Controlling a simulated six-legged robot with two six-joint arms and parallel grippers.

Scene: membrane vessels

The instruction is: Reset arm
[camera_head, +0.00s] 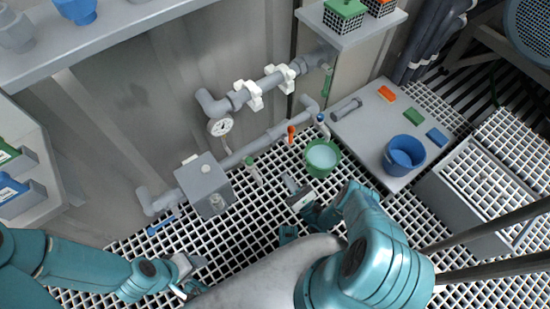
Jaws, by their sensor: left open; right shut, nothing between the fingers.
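My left arm (85,270) comes in from the left, low over the grating. Its gripper (195,274) is open, with its fingers apart and nothing seen between them. My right arm (365,265) rises at the lower middle and bends back toward the pipes. Its gripper (291,186) is shut and empty above the grating, left of and a little nearer than a green bucket (322,158) with pale contents. The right gripper looks apart from the bucket. Part of the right wrist is hidden behind its own links.
Grey pipes with a gauge (220,126) and an orange-handled valve (291,134) run along the wall. A grey box (203,182) stands by the lower pipe. At right, a light table (355,130) holds a blue bucket (404,154).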

